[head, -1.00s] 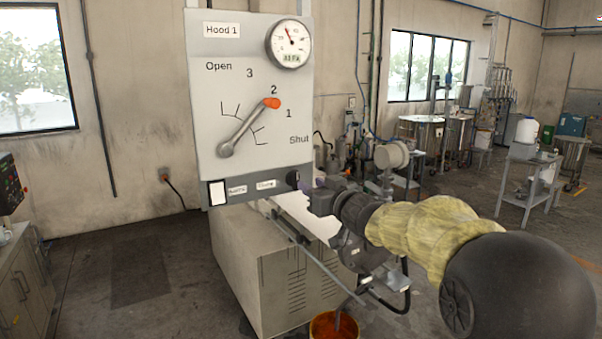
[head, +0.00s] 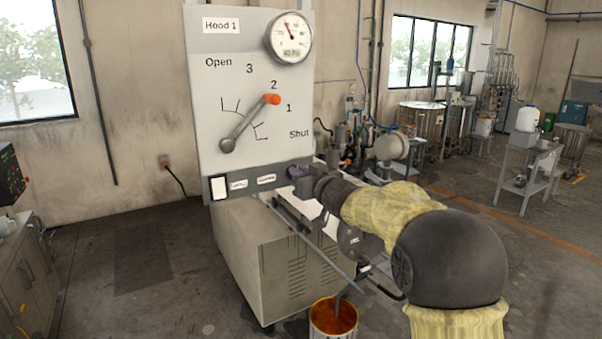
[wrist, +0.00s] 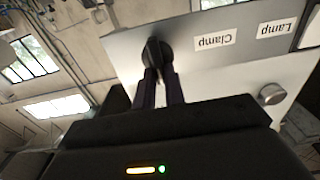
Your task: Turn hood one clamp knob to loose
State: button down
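The clamp knob (wrist: 157,53) is a small black knob beside the upside-down "Clamp" label in the wrist view. My gripper (wrist: 160,75) reaches to it, with two dark fingers close together at the knob and a narrow gap between them. Whether they press on the knob cannot be told. In the head view my gripper (head: 300,175) is at the right end of the grey strip under the Hood 1 panel (head: 215,90) and hides the knob. The Clamp label (head: 266,179) shows left of it. The knob's exact pointing direction is unclear.
The panel's orange-tipped lever (head: 248,124) points between 1 and 2, near 2. A pressure gauge (head: 289,37) sits above. A cabinet (head: 250,250) stands below, with a bucket of orange paint (head: 333,318) on the floor beside it. A silver knob (wrist: 271,94) shows in the wrist view.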

jog(key=shift+n, duration=0.3)
jog(key=shift+s+a+f+n+b, duration=0.15)
jog(key=shift+a+f+n+b, duration=0.1)
jog(key=shift+n+b, duration=2.15)
jog(key=shift+s+a+f+n+b, duration=0.15)
jog(key=shift+n+b, duration=1.2)
jog(key=shift+n, duration=2.05)
jog(key=shift+s+a+f+n+b, duration=0.15)
jog(key=shift+f+n+b, duration=0.15)
jog(key=shift+n+b, duration=2.1)
jog(key=shift+n+p, duration=0.55)
jog(key=shift+n, duration=0.05)
jog(key=c, duration=1.5)
grip_release()
jog(key=shift+o, duration=0.2)
